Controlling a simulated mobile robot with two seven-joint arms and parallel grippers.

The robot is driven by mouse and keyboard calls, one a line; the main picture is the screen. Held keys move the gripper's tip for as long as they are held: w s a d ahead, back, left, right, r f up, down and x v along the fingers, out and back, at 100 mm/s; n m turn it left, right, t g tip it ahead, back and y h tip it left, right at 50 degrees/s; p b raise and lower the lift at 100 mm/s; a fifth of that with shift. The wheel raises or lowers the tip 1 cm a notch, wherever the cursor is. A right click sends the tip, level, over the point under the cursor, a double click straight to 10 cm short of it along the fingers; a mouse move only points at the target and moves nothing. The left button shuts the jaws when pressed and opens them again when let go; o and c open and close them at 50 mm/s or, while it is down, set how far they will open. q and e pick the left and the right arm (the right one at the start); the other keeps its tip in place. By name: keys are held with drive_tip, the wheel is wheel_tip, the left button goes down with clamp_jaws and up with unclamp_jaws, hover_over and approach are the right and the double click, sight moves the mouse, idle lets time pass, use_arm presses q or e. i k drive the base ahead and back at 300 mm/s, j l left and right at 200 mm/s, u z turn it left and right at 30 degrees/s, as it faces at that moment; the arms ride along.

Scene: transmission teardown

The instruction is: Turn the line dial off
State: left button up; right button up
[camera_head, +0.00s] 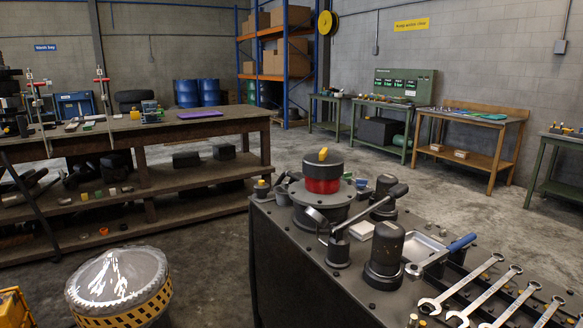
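A round grey housing with a red band (323,186) stands on the dark steel workbench in the middle right. On its top is a grey cap with a small yellow piece (323,154) standing up like a knob or pointer. This looks most like the line dial, but I see no label on it, and I cannot read its setting. Neither of my grippers shows in the head view, and nothing is touching the housing.
The dark workbench (283,262) also carries a lever tool (340,245), black cylinders (384,253), a metal tray (415,246) and several wrenches (462,283). A striped drum (120,288) stands at lower left. A wooden bench (215,126) is behind. Open floor lies between.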

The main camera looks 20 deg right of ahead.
sight(361, 183)
drive_tip(key=i+j+z, duration=0.15)
drive_tip(key=i, duration=0.3)
drive_tip(key=i+j+z, duration=0.15)
drive_tip(key=i, duration=0.3)
drive_tip(key=i+j+z, duration=0.15)
drive_tip(key=i, duration=0.3)
drive_tip(key=i+z, duration=0.15)
drive_tip(key=z, duration=0.35)
drive_tip(key=i+j+z, duration=0.15)
drive_tip(key=z, duration=0.3)
drive_tip(key=i+j+z, duration=0.1)
drive_tip(key=j+z, duration=0.15)
drive_tip(key=z, duration=0.25)
drive_tip(key=i+j+z, duration=0.1)
drive_tip(key=j+z, duration=0.15)
drive_tip(key=z, duration=0.2)
drive_tip(key=j+z, duration=0.25)
drive_tip(key=z, duration=0.25)
drive_tip(key=j+z, duration=0.25)
drive_tip(key=z, duration=0.2)
drive_tip(key=j+z, duration=0.8)
